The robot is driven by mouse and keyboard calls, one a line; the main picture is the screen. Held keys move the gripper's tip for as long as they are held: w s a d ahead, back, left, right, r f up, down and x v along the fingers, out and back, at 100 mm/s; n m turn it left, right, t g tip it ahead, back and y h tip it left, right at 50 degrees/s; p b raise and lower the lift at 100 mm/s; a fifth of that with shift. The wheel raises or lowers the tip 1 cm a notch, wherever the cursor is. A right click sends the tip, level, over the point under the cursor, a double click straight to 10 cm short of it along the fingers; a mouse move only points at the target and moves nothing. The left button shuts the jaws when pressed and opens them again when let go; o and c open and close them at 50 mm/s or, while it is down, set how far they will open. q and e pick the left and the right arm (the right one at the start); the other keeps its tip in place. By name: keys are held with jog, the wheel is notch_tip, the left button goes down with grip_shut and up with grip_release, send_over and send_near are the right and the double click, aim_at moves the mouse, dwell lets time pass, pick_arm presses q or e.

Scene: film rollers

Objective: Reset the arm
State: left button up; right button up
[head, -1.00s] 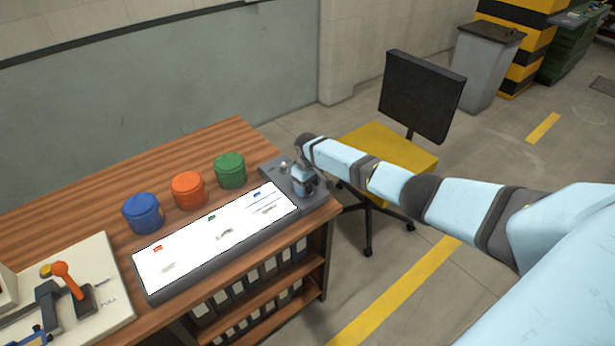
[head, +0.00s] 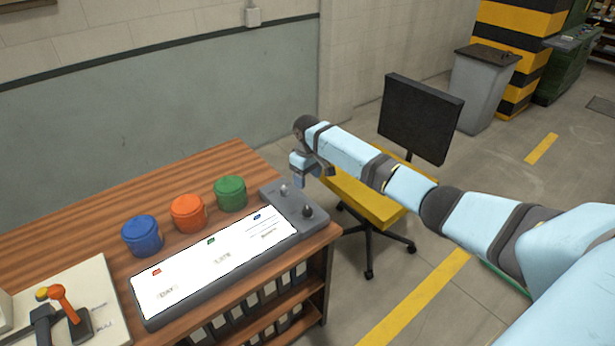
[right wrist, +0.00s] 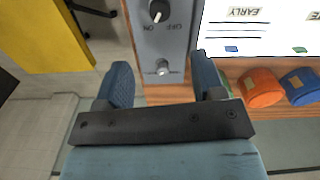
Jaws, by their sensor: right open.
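My right arm comes in from the right. Its gripper (head: 312,174) is open and empty, raised above the grey control panel (head: 291,202) at the right end of the light box. In the right wrist view, the open fingers (right wrist: 160,72) stand over the lower end of the panel, with a small silver knob (right wrist: 163,68) showing between them. A black dial (right wrist: 158,11) marked ON and OFF lies beyond; it also shows in the head view (head: 308,211). The lit white screen (head: 190,278) bears several labels. My left gripper is out of view.
Blue (head: 142,236), orange (head: 188,213) and green (head: 230,193) canisters stand behind the screen on the wooden desk (head: 75,225). An orange lever (head: 64,304) stands on a pale board at left. A yellow office chair (head: 370,203) is close beyond my right forearm.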

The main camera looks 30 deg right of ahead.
dwell(0.3)
jog(key=s+a+f, duration=0.2)
jog(key=a+f, duration=0.1)
jog(key=f, duration=0.1)
jog(key=s+a+f+n+t+p, duration=0.1)
jog(key=s+a+f, duration=0.2)
jog(key=a+f, duration=0.1)
jog(key=s+a+f+t+y, duration=0.1)
jog(key=s+a+f, duration=0.2)
jog(key=a+f, duration=0.1)
jog(key=shift+n, duration=0.3)
jog(key=s+a+f+t+y+p, duration=0.1)
jog(key=s+a+f+t, duration=0.25)
jog(key=s+a, duration=0.55)
jog(key=s+a+r+t+p, duration=0.1)
jog(key=s+r+t, duration=0.1)
jog(key=s, duration=0.8)
jog(key=s+a+r+m+t+y+p, duration=0.1)
jog(key=s+a+r+t, duration=0.1)
jog(key=s, duration=0.9)
notch_tip(320, 180, up, 3)
jog(key=shift+a+f+t, duration=0.1)
jog(key=shift+a+t, duration=0.2)
jog(key=shift+t, duration=0.45)
jog(key=shift+c, duration=0.4)
